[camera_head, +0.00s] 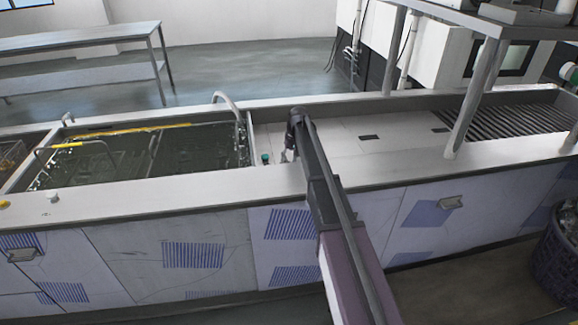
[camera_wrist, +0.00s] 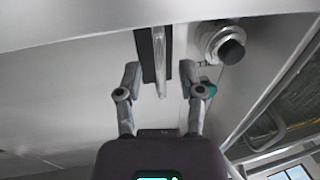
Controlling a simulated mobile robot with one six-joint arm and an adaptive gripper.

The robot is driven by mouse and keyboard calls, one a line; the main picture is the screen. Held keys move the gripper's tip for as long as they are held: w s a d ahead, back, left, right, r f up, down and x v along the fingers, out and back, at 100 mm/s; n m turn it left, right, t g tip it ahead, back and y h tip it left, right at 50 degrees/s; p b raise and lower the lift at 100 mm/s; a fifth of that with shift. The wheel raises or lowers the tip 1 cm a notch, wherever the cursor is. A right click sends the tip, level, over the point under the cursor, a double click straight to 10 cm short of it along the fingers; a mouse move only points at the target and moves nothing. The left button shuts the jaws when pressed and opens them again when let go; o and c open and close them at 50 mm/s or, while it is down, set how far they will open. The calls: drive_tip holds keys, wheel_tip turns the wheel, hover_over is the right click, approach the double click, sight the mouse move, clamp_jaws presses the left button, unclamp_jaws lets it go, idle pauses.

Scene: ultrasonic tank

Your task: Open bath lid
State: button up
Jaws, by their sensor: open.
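My gripper (camera_head: 288,153) is over the grey deck just right of the bath (camera_head: 190,150). In the wrist view my gripper (camera_wrist: 161,82) is open, with a finger on each side of a dark upright strip with a pale metal bar (camera_wrist: 161,60). I cannot tell whether the fingers touch the bar. The bath shows dark liquid and racks inside. A light grey flat panel (camera_head: 335,135) lies right of the bath and may be the lid; I cannot be sure. My arm hides part of it.
A round black-and-silver knob (camera_wrist: 230,50) and a green knob (camera_wrist: 207,88) sit close to the right finger. The green knob also shows in the head view (camera_head: 265,158). A curved metal pipe (camera_head: 236,108) rises by the bath. A shelf post (camera_head: 470,100) stands at right.

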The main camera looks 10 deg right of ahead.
drive_tip(key=shift+a+f+b, duration=0.1)
drive_tip(key=shift+f+b, duration=0.25)
drive_tip(key=shift+f, duration=0.15)
clamp_jaws()
